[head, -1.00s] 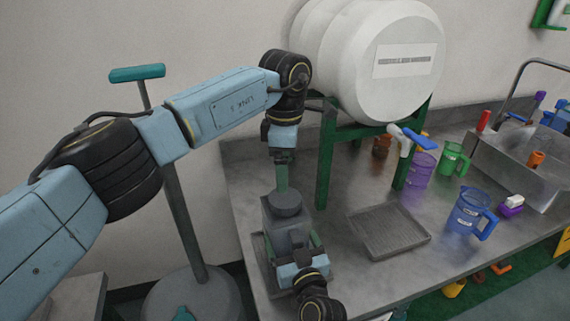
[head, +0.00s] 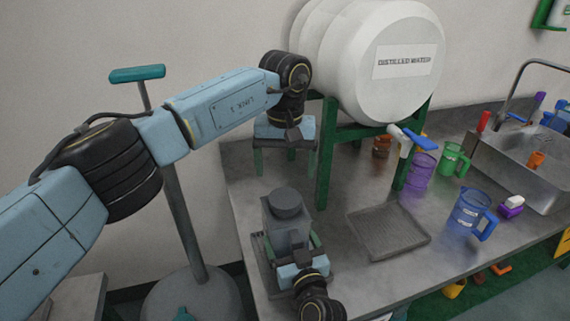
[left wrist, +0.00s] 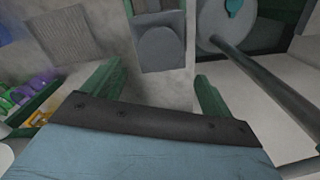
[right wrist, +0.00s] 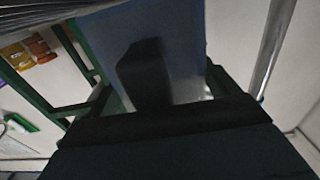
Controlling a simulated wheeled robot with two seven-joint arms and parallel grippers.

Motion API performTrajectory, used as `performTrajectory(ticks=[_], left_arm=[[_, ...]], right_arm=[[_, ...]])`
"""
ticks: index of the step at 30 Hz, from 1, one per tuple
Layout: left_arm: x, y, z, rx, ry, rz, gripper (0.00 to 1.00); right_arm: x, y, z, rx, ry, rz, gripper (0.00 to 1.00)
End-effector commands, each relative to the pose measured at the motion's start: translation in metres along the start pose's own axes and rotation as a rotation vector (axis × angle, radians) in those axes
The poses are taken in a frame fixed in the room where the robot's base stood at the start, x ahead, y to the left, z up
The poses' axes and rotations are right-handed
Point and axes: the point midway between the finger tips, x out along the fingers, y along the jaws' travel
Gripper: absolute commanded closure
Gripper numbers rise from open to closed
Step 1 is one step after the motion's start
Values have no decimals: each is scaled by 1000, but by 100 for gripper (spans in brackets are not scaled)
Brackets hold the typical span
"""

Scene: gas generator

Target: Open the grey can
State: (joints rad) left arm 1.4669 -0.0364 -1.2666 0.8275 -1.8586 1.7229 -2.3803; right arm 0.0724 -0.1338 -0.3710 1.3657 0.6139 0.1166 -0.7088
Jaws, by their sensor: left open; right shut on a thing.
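The grey can (head: 288,232) stands upright near the table's left end, with its round grey cap (head: 286,202) on top. The can and its round top (left wrist: 160,45) also show in the left wrist view. My left gripper (head: 286,173) is open and empty above and behind the can, its green fingers spread wide and apart from the cap. My right gripper (head: 290,246) is low at the front of the can and shut on its body, with fingers at both sides. In the right wrist view a dark block-like shape is close to the camera, too dark to identify surely.
A white distilled water barrel (head: 408,70) sits on a green stand (head: 325,165) behind the can. A ridged tray (head: 388,232), a blue jug (head: 470,212) and a purple jug (head: 421,172) stand to the right. A sink (head: 535,165) is at the far right.

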Motion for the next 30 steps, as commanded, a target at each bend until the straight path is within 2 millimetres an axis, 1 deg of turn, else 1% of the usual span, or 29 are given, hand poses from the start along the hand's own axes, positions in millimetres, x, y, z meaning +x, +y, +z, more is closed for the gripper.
performTrajectory(ticks=[4, 12, 16, 21, 29, 30], left_arm=[[12, 0, 0, 17, -3, 0, 14], [55, 0, 1, 15, -4, 1, 14], [70, 0, 1, 15, -3, 1, 14], [79, 0, 0, 15, 0, 0, 14], [80, 0, 0, 14, 0, 0, 14], [80, 0, 0, 14, 0, 0, 20]], right_arm=[[0, 0, 1, -2, -2, 0, 77], [0, 0, 1, -2, -2, 0, 77], [0, 0, 1, -2, -2, 0, 77], [0, 0, 1, -2, -2, 0, 77], [0, 0, 1, -2, -2, 0, 77], [0, 0, 1, -2, -2, 0, 77]])
